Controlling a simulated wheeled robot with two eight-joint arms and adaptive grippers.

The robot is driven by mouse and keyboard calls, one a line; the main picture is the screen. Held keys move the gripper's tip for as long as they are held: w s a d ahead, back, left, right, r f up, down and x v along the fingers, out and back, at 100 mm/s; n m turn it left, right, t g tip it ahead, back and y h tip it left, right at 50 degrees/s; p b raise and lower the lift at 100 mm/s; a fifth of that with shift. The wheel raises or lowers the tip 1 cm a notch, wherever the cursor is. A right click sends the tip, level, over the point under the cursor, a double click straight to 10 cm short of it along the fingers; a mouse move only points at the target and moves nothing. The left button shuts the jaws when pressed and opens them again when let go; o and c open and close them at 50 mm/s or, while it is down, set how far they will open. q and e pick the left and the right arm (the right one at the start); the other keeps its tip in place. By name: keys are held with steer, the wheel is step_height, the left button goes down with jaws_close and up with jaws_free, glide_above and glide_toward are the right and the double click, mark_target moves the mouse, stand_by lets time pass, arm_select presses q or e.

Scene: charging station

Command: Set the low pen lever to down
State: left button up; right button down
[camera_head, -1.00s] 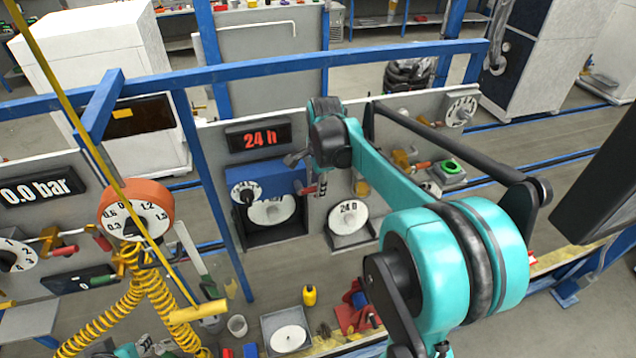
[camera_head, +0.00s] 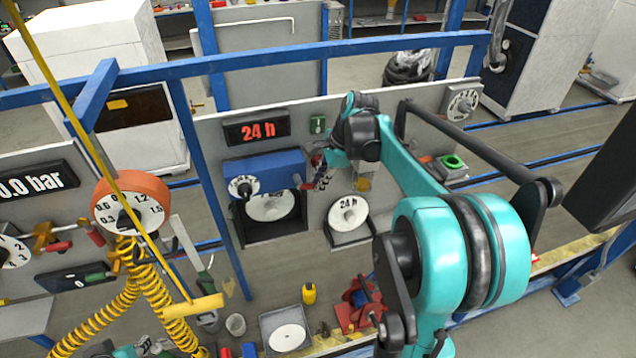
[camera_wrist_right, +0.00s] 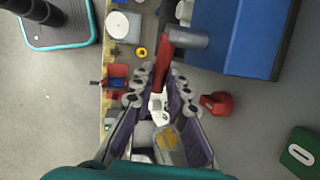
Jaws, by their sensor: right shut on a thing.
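The blue recorder box (camera_head: 265,172) is on the grey panel, above a white chart disc (camera_head: 270,206). A grey pivot (camera_wrist_right: 184,38) sticks out of its side in the wrist view, where the blue box (camera_wrist_right: 235,35) fills the upper right. A red lever (camera_wrist_right: 163,65) runs from this pivot toward the camera, in between my right gripper's fingers. My right gripper (camera_head: 320,172) is shut on this red lever; its fingers (camera_wrist_right: 156,92) lie on either side of it. In the head view the fingers and lever are small and partly covered by my wrist. My left gripper is not seen.
A second recorder with a white disc (camera_head: 348,215) is right of the blue box. A red knob (camera_wrist_right: 216,103) and a green switch (camera_wrist_right: 300,152) are near the fingers. A yellow coiled hose (camera_head: 160,290) hangs at left.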

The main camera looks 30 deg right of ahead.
steer(key=f+y+b, duration=0.1)
steer(key=y+b, duration=0.1)
steer(key=shift+d+f+t+y+b, duration=0.15)
steer(key=shift+f+t+y+b, duration=0.2)
steer(key=shift+t+y, duration=0.05)
steer(key=shift+f+m+y+b, duration=0.2)
steer(key=shift+m+y+b, duration=0.1)
steer(key=shift+y+b, duration=0.45)
steer(key=shift+t, duration=0.3)
steer(key=c, duration=1.5)
jaws_free()
steer(key=v, duration=1.1)
steer(key=shift+d+r, duration=0.25)
steer(key=shift+r, duration=0.1)
